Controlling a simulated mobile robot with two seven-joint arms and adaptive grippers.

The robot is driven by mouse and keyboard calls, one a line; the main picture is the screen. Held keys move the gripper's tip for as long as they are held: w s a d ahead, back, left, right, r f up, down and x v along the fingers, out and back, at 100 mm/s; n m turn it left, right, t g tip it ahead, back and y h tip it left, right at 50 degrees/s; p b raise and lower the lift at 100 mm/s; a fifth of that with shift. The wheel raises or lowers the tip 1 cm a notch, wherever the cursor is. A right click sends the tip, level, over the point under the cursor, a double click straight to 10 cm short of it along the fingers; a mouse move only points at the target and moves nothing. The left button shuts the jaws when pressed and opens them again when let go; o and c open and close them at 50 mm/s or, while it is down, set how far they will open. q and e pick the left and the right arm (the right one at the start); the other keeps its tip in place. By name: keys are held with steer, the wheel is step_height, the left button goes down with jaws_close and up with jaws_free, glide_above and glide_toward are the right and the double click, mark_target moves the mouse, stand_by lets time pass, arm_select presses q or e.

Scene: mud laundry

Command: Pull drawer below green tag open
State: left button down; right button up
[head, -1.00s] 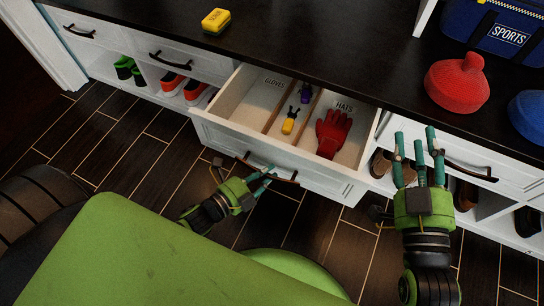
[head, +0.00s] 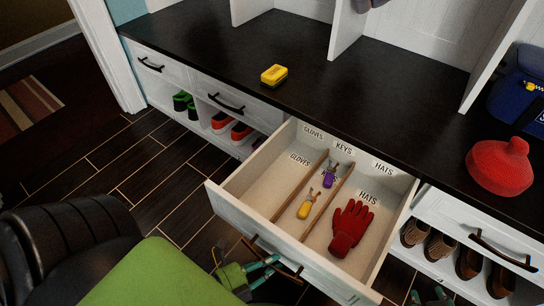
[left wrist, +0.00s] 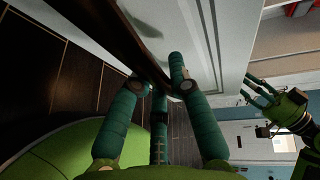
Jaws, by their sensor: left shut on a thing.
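The white drawer (head: 290,262) stands open in the head view, showing labels for gloves, keys and hats. No green tag shows. My left gripper (head: 266,268) is at its front, shut on the dark drawer handle (head: 293,275). In the left wrist view, the teal fingers of this gripper (left wrist: 160,85) close in near the white drawer front (left wrist: 205,45). My right gripper (left wrist: 255,92) has its fingers spread, empty, beside the drawer; its fingertips show at the bottom edge of the head view (head: 430,297).
A red glove (head: 350,228), purple keys (head: 329,178) and yellow keys (head: 305,208) lie in the drawer. A yellow box (head: 274,76) and red hat (head: 499,167) rest on the dark counter (head: 370,95). Shoes (head: 427,240) fill the cubbies. Floor is clear at left.

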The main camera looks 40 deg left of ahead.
arm_select(q)
steer(key=c, duration=1.1)
jaws_free()
steer(key=shift+c, duration=0.2)
steer(key=v, duration=1.2)
